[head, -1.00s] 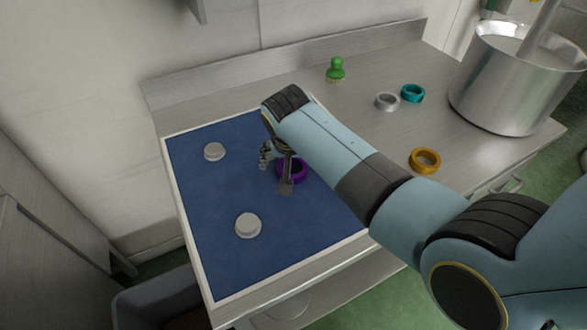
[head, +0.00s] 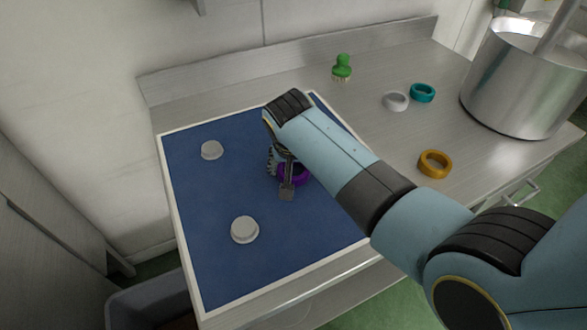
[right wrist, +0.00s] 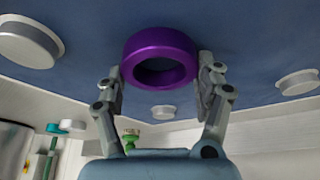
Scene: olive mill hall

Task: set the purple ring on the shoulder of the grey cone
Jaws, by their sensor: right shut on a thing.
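The purple ring (head: 296,178) is over the right part of the blue mat, partly hidden by my fingers in the head view. My right gripper (head: 281,176) is shut on it. In the right wrist view the ring (right wrist: 160,38) sits between the two fingers (right wrist: 162,76). Low, round grey pieces stand on the mat, one at the back left (head: 211,150) and one in front (head: 244,230). The right wrist view shows three grey pieces, at left (right wrist: 30,42), right (right wrist: 298,82) and middle (right wrist: 163,112). I cannot tell which is the grey cone. My left gripper is not in view.
The blue mat (head: 215,195) has a pale raised border. On the metal counter (head: 385,135) are a green brush (head: 342,68), a silver ring (head: 395,101), a teal ring (head: 422,93), an orange ring (head: 435,164) and a large metal pot (head: 520,85).

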